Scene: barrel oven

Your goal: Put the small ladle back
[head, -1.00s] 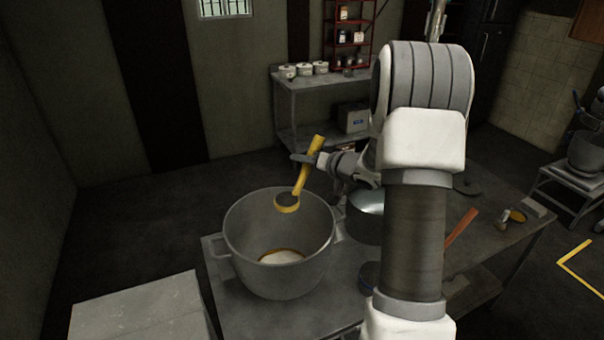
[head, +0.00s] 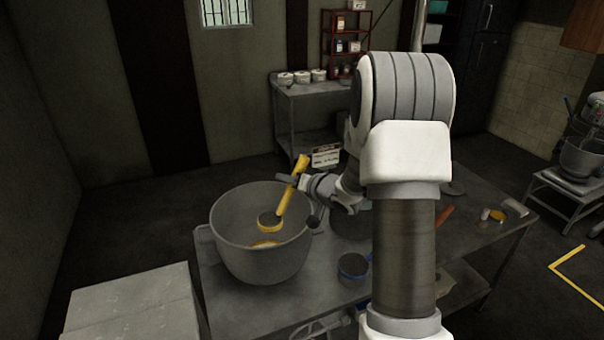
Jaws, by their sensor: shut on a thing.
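The small ladle (head: 284,203) has a yellow handle and a round yellow-rimmed bowl. My gripper (head: 293,180) is shut on the ladle's handle near its upper end. The ladle hangs tilted, its bowl at the lower left, over the mouth of a large grey pot (head: 232,262). In this view the ladle's bowl lies inside the pot's outline; I cannot tell how deep it is. A yellowish ring shows low in the pot, partly hidden by the pot's near wall.
The pot stands on the left end of a metal table (head: 320,298). A blue-rimmed container (head: 353,268) stands right of it. Small items and an orange-brown handle (head: 444,215) lie farther right. A back shelf table (head: 300,98) holds several white jars. My arm hides the table's middle.

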